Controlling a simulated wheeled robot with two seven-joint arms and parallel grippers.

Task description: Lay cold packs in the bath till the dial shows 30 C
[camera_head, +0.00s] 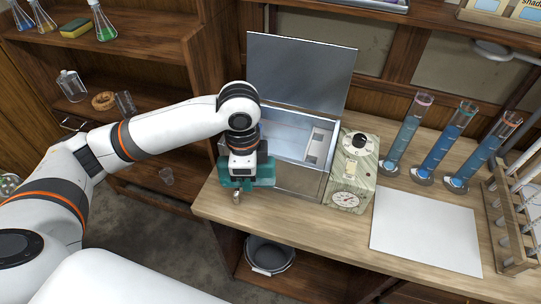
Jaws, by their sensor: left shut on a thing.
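My left gripper (243,176) points down at the left front of the metal bath (298,181). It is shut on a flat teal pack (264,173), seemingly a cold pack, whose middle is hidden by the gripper. I cannot tell whether the pack touches the bath. The bath's lid (300,72) stands open at the back, and my arm hides the bath's left part. A pale slotted piece (316,145) shows inside at the right. The round dial (345,200) is on the control box right of the bath; its reading is too small to tell. My right gripper is out of view.
The control box (351,177) has a black knob (358,141). Several blue-filled cylinders (439,143) stand behind a white sheet (425,230). A test-tube rack (508,225) stands at the right edge. A dark bucket (268,255) sits on the lower shelf. Shelves with glassware are at left.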

